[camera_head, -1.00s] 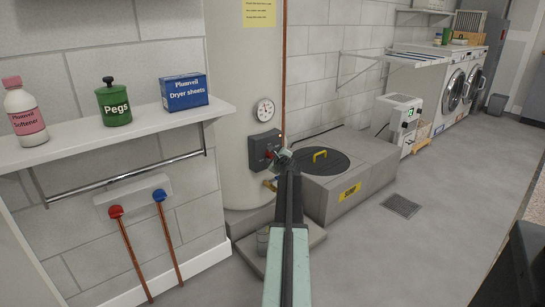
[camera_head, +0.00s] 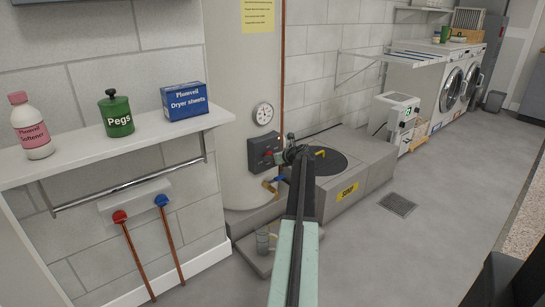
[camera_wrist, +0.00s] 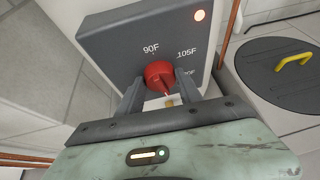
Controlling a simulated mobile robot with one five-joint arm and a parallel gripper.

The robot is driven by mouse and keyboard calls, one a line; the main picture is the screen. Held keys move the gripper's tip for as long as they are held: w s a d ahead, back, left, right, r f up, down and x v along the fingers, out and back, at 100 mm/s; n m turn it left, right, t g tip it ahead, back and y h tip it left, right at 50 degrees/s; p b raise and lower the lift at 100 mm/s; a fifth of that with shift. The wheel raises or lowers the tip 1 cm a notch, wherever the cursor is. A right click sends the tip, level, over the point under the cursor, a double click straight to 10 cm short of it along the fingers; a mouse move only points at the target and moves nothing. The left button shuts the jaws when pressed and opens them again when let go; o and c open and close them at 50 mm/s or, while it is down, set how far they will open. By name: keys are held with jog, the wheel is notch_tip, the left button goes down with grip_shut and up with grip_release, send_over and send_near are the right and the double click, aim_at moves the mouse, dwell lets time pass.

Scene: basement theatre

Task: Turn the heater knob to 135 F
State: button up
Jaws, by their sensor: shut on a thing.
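The heater is a tall pale tank (camera_head: 235,90) with a dark grey control box (camera_head: 262,148) on its front. The box's red knob (camera_wrist: 158,75) shows in the wrist view, with the labels 90F and 105F above it. A third label at its lower right is partly covered and 135 F cannot be read. A pale mark on the knob points down and slightly right. My gripper (camera_wrist: 172,88) is shut on the knob, one finger on each side. In the head view, my gripper (camera_head: 287,152) is at the right of the box.
A round dial gauge (camera_head: 263,113) sits above the box. A blue-handled valve (camera_head: 277,181) is below it. A grey plinth with a dark lid (camera_head: 330,162) stands right behind my arm. A shelf (camera_head: 90,147) juts out at left. The floor at right is open.

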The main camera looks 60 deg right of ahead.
jog(key=shift+d+m+y, duration=0.15)
jog(key=shift+m+y, duration=0.55)
jog(key=o, duration=1.1)
jog(key=shift+r, duration=0.1)
jog(key=p+v, duration=0.3)
jog(key=v, duration=0.4)
jog(key=shift+s+p, duration=0.35)
jog(key=shift+s, duration=0.05)
